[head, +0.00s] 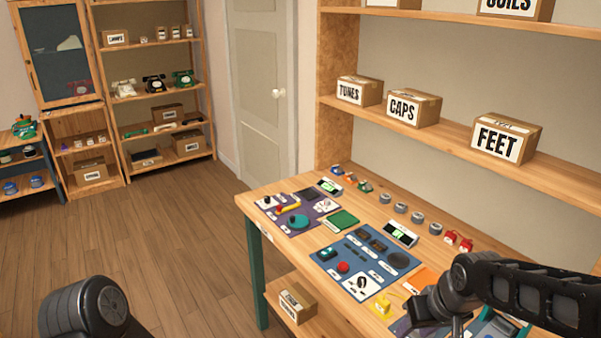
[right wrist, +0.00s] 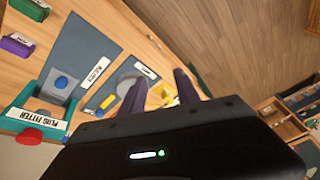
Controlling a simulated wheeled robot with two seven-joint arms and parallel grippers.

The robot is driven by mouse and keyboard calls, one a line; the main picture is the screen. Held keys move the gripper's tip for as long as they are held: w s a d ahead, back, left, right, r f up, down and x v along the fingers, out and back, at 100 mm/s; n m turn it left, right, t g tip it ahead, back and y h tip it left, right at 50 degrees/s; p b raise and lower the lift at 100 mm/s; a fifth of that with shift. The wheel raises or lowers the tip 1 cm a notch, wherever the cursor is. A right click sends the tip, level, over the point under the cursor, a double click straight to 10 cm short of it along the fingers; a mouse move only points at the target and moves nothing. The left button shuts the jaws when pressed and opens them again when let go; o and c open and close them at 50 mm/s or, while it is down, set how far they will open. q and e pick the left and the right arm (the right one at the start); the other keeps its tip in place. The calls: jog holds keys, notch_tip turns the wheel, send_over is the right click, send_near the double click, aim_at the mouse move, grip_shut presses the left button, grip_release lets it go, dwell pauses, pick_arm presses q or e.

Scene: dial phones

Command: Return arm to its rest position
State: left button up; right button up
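My right arm (head: 535,295) comes in from the right edge in the head view and reaches over the near right part of the workbench (head: 262,208). Its gripper (head: 456,325) points down there and is partly cut off by the bottom edge. In the right wrist view the two dark fingers of the gripper (right wrist: 162,92) stand apart over the bench, and I see nothing held between them. A dark rounded part of my left arm (head: 85,306) shows at the bottom left; the left gripper is not in view.
A blue mat (head: 345,283) with phone parts lies on the bench, and a yellow part (head: 382,306) sits near my right gripper. A plug fitter (right wrist: 45,110) stands at the left in the wrist view. Boxes marked CAPS (head: 412,108) and FEET (head: 505,138) stand on the shelf. The left floor is clear.

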jog(key=s+a+f+m+y, duration=0.1)
jog(key=a+f, duration=0.5)
jog(key=f, duration=0.4)
jog(key=s+a+f+m+y, duration=0.15)
jog(key=a+f, duration=0.35)
jog(key=f, duration=0.5)
jog(key=s+a+f+g, duration=0.1)
jog(key=s+a+f, duration=0.1)
jog(key=s+f, duration=0.3)
jog(key=s+a+f+g, duration=0.2)
jog(key=s+f, duration=0.4)
jog(key=s, duration=0.6)
jog(key=shift+a+f, duration=0.15)
jog(key=shift+a, duration=0.3)
